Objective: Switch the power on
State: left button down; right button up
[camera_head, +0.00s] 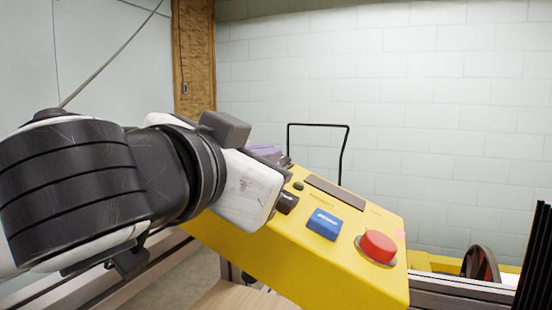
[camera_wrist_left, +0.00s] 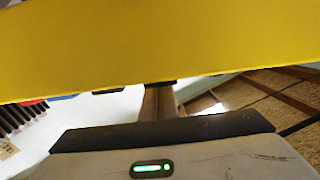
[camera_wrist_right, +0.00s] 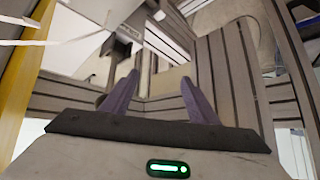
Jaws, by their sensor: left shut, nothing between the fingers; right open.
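A yellow control box (camera_head: 300,255) fills the lower middle of the head view, its sloped top carrying a black switch (camera_head: 287,202), a blue button (camera_head: 325,224), a red round button (camera_head: 378,248) and a small green lamp (camera_head: 298,186). My left gripper (camera_head: 268,153) is at the box's far left end, near the black switch; the white hand partly covers that end. In the left wrist view its shut fingers (camera_wrist_left: 160,97) reach the edge of the yellow box, which hides the tips. Contact with the switch cannot be told. My right gripper (camera_wrist_right: 158,90) is open and empty.
A black wire frame (camera_head: 318,126) rises behind the box. A metal rail (camera_head: 450,288) and a dark wheel (camera_head: 481,265) are at the right. A pale block wall (camera_head: 430,130) closes the back. Grey slatted framework (camera_wrist_right: 230,70) surrounds the right gripper.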

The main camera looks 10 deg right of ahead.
pick_arm(q)
jog(key=v, duration=0.5)
jog(key=shift+b, duration=0.3)
pick_arm(e)
jog(key=shift+s+f, duration=0.15)
jog(key=shift+f, duration=0.45)
pick_arm(q)
jog(key=shift+w, duration=0.1)
pick_arm(e)
jog(key=shift+c, duration=0.4)
